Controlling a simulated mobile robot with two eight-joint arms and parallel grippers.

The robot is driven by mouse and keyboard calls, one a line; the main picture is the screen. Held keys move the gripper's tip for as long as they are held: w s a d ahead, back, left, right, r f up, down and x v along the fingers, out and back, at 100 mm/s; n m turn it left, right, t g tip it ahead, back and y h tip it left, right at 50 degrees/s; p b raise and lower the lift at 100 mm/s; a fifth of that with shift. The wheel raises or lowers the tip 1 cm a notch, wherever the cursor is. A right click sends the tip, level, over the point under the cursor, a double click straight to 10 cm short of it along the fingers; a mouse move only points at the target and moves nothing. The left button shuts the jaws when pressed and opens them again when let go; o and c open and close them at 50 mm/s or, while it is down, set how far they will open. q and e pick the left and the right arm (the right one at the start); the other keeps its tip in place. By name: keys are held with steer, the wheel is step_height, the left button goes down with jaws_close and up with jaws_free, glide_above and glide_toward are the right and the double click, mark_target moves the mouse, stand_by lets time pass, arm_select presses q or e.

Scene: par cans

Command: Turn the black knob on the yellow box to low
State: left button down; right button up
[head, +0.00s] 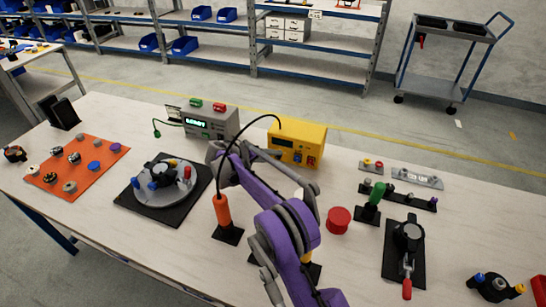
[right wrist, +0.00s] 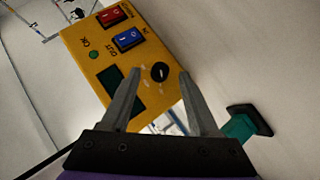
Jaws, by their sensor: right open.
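The yellow box (head: 304,132) stands at the back middle of the table in the head view. It fills the upper middle of the right wrist view (right wrist: 78,50), tilted in the picture. Its black knob (right wrist: 159,72) has a pale pointer mark; the setting labels are too small to read. My right gripper (right wrist: 160,76) is open and empty. In the wrist view its fingertips lie on either side of the knob, apart from it as far as I can tell. In the head view my purple arm hides part of the box front, and I cannot make out the knob there. My left gripper is not visible.
The box also carries a red switch (right wrist: 111,17), a blue switch (right wrist: 128,39) and a dark screen. A grey instrument (head: 214,124) stands to its left. An orange-handled tool (head: 222,212), a red round button (head: 339,220) and a green-handled fixture (head: 376,194) stand nearer me.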

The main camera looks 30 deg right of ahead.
steer(key=v, duration=0.9)
steer(key=shift+a+r, duration=0.2)
steer(key=shift+s, duration=0.1)
